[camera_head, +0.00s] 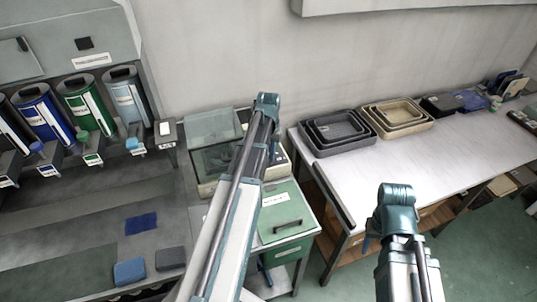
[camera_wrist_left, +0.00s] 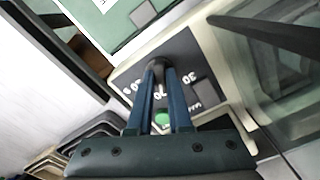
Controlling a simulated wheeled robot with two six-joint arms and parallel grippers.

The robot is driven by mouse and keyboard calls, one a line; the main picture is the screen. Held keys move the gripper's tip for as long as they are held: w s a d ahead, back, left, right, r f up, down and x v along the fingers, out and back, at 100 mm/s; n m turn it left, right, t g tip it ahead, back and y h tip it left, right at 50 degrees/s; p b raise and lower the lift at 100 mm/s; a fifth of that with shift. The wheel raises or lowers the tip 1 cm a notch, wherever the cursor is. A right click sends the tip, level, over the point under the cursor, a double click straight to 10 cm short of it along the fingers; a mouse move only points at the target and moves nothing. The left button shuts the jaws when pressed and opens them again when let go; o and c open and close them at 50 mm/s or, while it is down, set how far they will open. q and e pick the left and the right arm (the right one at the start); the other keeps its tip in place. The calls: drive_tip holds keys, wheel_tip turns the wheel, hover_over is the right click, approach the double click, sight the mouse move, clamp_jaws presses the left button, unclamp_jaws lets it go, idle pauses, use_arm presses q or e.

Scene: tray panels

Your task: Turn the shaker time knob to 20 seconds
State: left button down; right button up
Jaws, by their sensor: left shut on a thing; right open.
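The shaker (camera_head: 213,127) has a clear lid and stands at the back, left of the white table. Its dark control panel (camera_wrist_left: 188,52) shows in the left wrist view, with white numbers, a dark switch and a green button (camera_wrist_left: 162,117). The round dark time knob (camera_wrist_left: 154,66) is between the fingertips of my left gripper (camera_wrist_left: 160,76), which is shut on it. The fingers cover part of the dial, so I cannot tell the exact setting. In the head view my left arm hides the knob. My right gripper (camera_head: 372,238) is open, away from the shaker, partly hidden by its arm.
A green cabinet (camera_head: 290,202) with a handle stands in front of the shaker. Nested grey trays (camera_head: 330,148) and beige trays (camera_head: 400,128) sit on the white table (camera_head: 460,150) at right. Coloured canisters (camera_head: 88,105) stand at left. The middle of the white table is clear.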

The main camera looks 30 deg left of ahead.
use_arm(q)
drive_tip(key=shift+m, duration=0.6)
drive_tip(key=c, duration=0.8)
unclamp_jaws()
drive_tip(key=shift+c, duration=0.2)
drive_tip(key=shift+r, duration=0.1)
wheel_tip(320, 180, up, 14)
drive_tip(key=p, duration=1.4)
drive_tip(key=shift+f, duration=0.25)
